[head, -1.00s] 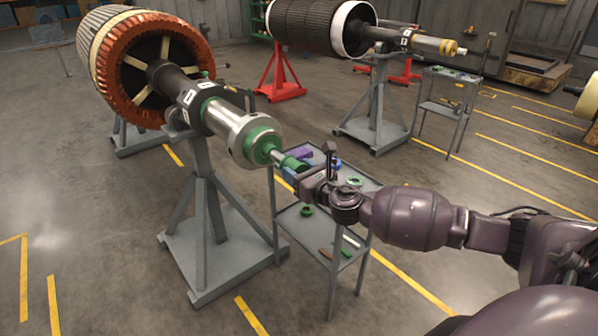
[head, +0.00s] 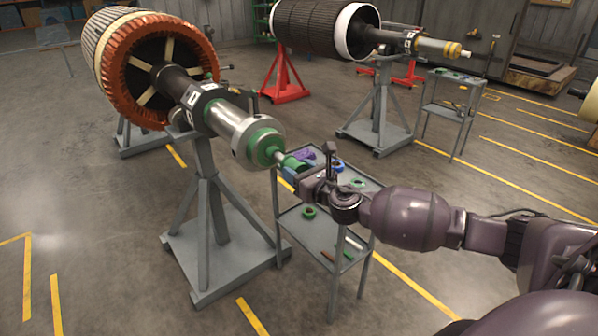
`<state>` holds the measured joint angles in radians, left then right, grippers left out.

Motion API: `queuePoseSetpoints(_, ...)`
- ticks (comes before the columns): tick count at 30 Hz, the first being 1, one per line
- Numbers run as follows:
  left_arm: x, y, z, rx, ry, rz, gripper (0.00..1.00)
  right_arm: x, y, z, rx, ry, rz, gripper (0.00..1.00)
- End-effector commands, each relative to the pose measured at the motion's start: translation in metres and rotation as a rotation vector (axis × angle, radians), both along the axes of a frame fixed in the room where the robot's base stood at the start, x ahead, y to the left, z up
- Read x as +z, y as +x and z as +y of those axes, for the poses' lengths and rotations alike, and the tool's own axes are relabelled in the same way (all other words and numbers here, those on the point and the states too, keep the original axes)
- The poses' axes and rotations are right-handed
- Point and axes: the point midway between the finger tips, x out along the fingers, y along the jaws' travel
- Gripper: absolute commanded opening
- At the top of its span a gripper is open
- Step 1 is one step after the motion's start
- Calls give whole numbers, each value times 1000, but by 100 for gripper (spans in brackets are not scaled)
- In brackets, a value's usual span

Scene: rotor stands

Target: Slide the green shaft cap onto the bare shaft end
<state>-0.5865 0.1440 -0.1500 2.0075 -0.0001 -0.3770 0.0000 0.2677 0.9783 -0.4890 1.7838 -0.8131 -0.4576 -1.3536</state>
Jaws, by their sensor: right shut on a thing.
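The rotor's shaft (head: 232,128) points down toward me on the grey stand, with a green collar (head: 265,147) and a thin bare metal end (head: 280,158) beyond it. The green shaft cap (head: 296,164) is in line with this end, right at its tip. I cannot tell whether the cap touches the tip or is partly around it. My right gripper (head: 299,173) is shut on the cap from the right and hides part of it. My left gripper is not in view.
A grey tool cart (head: 322,233) with several small parts on its two shelves stands below my right gripper. The grey rotor stand (head: 208,205) is to its left. A second rotor (head: 322,28) is at the back. Open floor lies at the front left.

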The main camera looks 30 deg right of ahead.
Motion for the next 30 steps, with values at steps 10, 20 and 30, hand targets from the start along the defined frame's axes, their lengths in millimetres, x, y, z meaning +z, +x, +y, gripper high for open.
queuePoseSetpoints(10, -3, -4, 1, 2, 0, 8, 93, 0, 9, 1, -1, 0, 0, 34)
queuePoseSetpoints(20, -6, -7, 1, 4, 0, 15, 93, 0, 17, 1, 0, 0, -1, 34)
queuePoseSetpoints(30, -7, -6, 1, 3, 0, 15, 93, 0, 25, 2, 0, 0, 0, 34)
